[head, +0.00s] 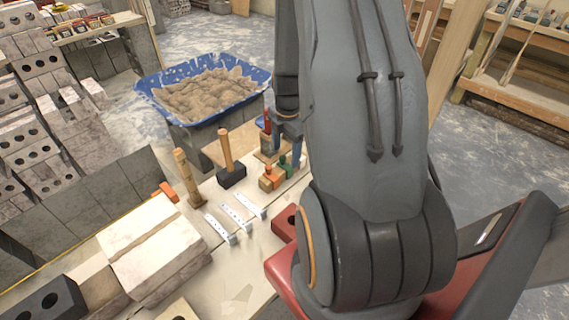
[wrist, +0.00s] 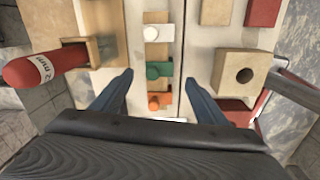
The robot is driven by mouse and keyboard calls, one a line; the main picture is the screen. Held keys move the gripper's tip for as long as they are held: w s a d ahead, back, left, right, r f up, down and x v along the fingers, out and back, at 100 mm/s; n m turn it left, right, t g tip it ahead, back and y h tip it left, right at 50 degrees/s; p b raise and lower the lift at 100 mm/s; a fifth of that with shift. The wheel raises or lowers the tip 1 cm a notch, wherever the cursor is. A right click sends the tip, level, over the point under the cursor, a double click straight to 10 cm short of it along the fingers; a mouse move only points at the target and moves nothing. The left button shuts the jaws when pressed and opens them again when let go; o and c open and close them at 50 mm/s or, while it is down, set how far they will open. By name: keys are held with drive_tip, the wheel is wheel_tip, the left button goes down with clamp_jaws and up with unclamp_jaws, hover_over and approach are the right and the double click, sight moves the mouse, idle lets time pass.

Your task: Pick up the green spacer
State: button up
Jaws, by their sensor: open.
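The green spacer (wrist: 158,69) sits on a small wooden block in a row on the bench, between a white spacer (wrist: 152,33) and an orange spacer (wrist: 160,100). In the head view the green spacer (head: 285,163) shows just below my gripper (head: 282,138). In the wrist view my gripper (wrist: 158,78) is open and empty, with one blue finger to the left and one to the right of the green spacer. Both fingers look apart from it. Its height above the spacer is hard to tell.
A mallet (head: 231,172), metal brackets (head: 237,217) and a blue mortar tub (head: 150,82) are nearby.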

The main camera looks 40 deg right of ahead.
sight(285, 165)
drive_tip(key=shift+w+f+p, duration=0.2)
drive_tip(key=shift+f+p, duration=0.35)
drive_tip(key=shift+f, duration=1.7)
drive_tip(key=c, duration=1.2)
drive_tip(key=shift+o, duration=0.2)
drive_tip(key=shift+r, duration=0.1)
